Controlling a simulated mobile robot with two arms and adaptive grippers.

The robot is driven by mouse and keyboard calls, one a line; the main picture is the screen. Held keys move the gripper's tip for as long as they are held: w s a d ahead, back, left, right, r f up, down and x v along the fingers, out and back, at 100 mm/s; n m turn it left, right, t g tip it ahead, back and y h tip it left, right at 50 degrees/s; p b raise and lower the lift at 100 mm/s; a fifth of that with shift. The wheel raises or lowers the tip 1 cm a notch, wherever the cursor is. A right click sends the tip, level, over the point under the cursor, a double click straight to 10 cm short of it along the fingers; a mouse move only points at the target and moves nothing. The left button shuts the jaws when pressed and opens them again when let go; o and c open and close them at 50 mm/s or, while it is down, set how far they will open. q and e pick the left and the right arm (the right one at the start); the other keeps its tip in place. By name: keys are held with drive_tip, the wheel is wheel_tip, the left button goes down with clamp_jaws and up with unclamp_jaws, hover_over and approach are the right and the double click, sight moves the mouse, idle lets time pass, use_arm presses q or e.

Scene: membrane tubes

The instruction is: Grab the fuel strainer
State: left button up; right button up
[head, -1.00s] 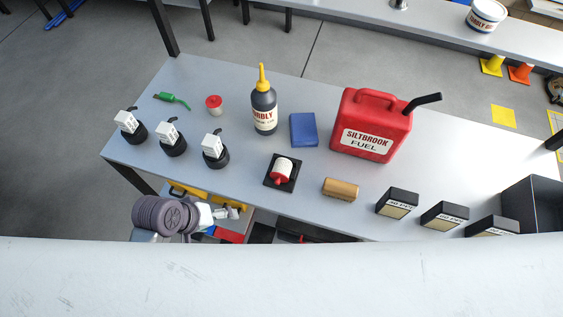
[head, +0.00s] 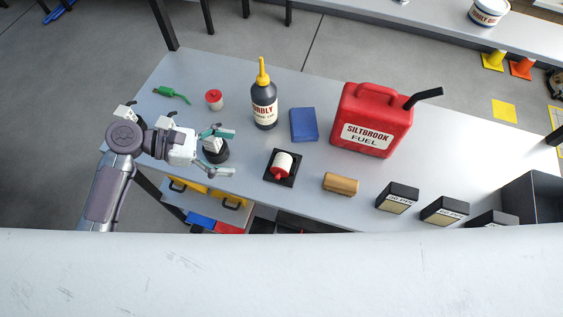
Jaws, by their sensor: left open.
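A white cylinder with a red end (head: 281,165), which looks like the fuel strainer, lies on a small black square tray (head: 290,182) near the table's front edge. My left gripper (head: 230,152) is open and empty to the left of the tray, fingers pointing right toward it. A black round piece with a white block (head: 215,155) shows between and below its fingers; I cannot tell whether they touch. My left arm and hand partly cover two similar pieces. My right gripper is not in view.
Behind stand a dark bottle with a yellow nozzle (head: 264,108), a blue block (head: 303,125), a red fuel can (head: 371,120) and a red-lidded jar (head: 214,100). A wooden block (head: 341,184) and black boxes (head: 397,198) are to the right. The table's right rear is clear.

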sight(281, 161)
use_arm(q)
drive_tip(key=p+x, duration=0.1)
drive_tip(key=x, duration=0.6)
drive_tip(key=shift+d, duration=0.3)
drive_tip(key=shift+s+f+p+x, duration=0.15)
drive_tip(key=shift+p+x, duration=0.15)
drive_tip(key=shift+x, duration=1.15)
drive_tip(key=shift+s+f+p+x, duration=0.15)
drive_tip(key=shift+p+x, duration=0.1)
drive_tip(key=shift+x, duration=1.25)
drive_tip(key=shift+w+a, duration=0.1)
drive_tip(key=shift+a, duration=0.1)
drive_tip(key=c, duration=1)
